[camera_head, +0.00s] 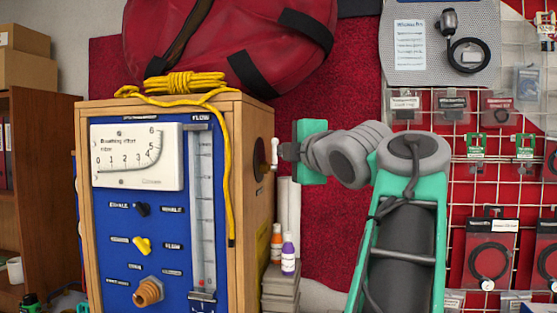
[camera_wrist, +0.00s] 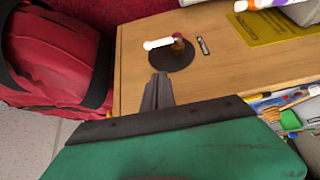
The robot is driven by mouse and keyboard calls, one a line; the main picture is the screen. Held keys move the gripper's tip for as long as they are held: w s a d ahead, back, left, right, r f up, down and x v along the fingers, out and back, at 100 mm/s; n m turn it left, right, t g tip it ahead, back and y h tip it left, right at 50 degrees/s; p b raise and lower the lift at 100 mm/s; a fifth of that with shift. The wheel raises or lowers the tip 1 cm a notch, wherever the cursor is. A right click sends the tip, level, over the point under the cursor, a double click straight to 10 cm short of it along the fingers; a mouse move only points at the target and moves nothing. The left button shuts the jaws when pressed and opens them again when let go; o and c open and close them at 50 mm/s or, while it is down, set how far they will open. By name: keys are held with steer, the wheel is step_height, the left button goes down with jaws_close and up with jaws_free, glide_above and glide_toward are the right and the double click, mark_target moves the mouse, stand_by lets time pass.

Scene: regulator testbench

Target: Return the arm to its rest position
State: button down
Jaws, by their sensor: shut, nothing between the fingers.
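My gripper (camera_wrist: 157,91) is shut and empty in the wrist view. Its narrow dark fingers point at the wooden side of the testbench, close to a round dark disc with a white-handled crank (camera_wrist: 160,43). I cannot tell whether the fingertips touch the wood. In the head view my green and grey arm rises from the bottom right and bends left, with the gripper (camera_head: 283,151) beside the right side of the wooden testbench (camera_head: 240,125), near the small white crank (camera_head: 274,155).
A blue panel (camera_head: 120,215) with a gauge and knobs fronts the testbench. A yellow rope (camera_head: 185,83) and red bag (camera_head: 230,40) are on top. Small bottles (camera_head: 288,257) stand on a grey stack below my arm. A wire rack (camera_head: 500,180) with hanging packages is at right.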

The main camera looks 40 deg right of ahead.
steer(key=s+d+f+m+g+h, duration=0.2)
steer(key=s+d+f+m+g, duration=0.2)
steer(key=d+f+m, duration=0.35)
steer(key=s+d+f+m+g+h, duration=0.1)
steer(key=s+d+f+m+g, duration=0.25)
steer(key=d+f+m, duration=0.4)
steer(key=s+a+f+m+g+y, duration=0.1)
steer(key=s+f+m+g, duration=0.2)
steer(key=f, duration=0.7)
steer(key=s+a+f+m+g+y, duration=0.1)
steer(key=s+a+f+m, duration=0.3)
steer(key=f, duration=0.6)
steer(key=w+a+f+g+y, duration=0.1)
steer(key=a+f+g+y, duration=0.3)
steer(key=a+f, duration=1.45)
steer(key=w+a+f+n+t+y, duration=0.1)
steer(key=a+n, duration=0.3)
steer(key=a, duration=0.7)
steer(key=w+a+f+n+y, duration=0.1)
steer(key=w+a+f+n, duration=0.1)
steer(key=a, duration=0.8)
steer(key=shift+w+a+n+t+y, duration=0.35)
steer(key=shift+w+n, duration=0.35)
steer(key=shift+n, duration=0.3)
